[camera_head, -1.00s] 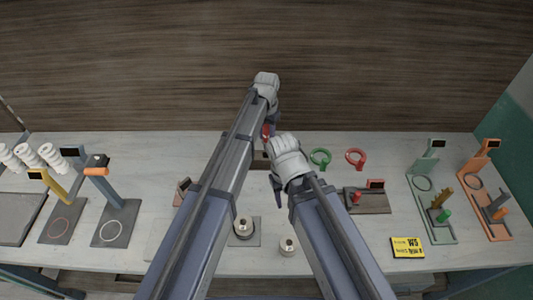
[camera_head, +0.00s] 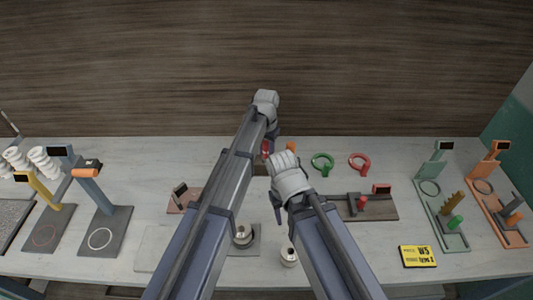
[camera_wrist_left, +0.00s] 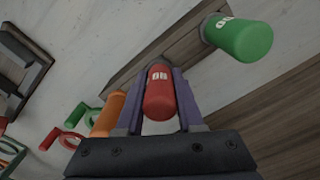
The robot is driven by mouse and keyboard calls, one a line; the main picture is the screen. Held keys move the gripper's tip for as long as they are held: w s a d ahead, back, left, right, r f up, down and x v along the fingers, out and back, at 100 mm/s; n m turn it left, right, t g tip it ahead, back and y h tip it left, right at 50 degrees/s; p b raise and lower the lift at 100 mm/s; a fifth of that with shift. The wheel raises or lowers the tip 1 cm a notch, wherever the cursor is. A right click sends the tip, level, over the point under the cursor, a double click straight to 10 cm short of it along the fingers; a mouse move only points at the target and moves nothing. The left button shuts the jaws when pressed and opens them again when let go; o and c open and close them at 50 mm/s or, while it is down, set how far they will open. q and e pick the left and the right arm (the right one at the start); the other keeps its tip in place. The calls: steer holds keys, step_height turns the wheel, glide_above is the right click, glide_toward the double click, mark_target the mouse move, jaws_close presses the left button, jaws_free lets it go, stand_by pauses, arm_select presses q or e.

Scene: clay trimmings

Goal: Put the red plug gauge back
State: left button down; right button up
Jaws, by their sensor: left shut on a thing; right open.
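The red plug gauge (camera_wrist_left: 160,94) is between the fingers of my left gripper (camera_wrist_left: 157,100), which is shut on it. In the head view the red gauge (camera_head: 265,148) shows as a small red patch below my left gripper (camera_head: 268,135). A wooden block (camera_wrist_left: 165,48) lies behind the gauge in the left wrist view, with a green plug gauge (camera_wrist_left: 240,38) at its far end and an orange one (camera_wrist_left: 107,114) on the near side. I cannot tell whether the red gauge touches the block. My right gripper (camera_head: 281,200) is open, close beside the left one; its fingers are partly hidden.
A green ring (camera_head: 322,163) and a red ring (camera_head: 359,162) lie to the right. Metal weights stand in front; several gauge stands are on the left.

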arm_select(q)
steer(key=shift+f, duration=0.1)
steer(key=shift+f+b, duration=0.4)
steer(key=shift+b, duration=0.1)
steer(key=c, duration=0.9)
jaws_free()
steer(key=shift+r, duration=0.15)
steer(key=o, duration=0.4)
steer(key=shift+c, duration=0.2)
step_height(320, 180, up, 13)
steer(key=p, duration=1.3)
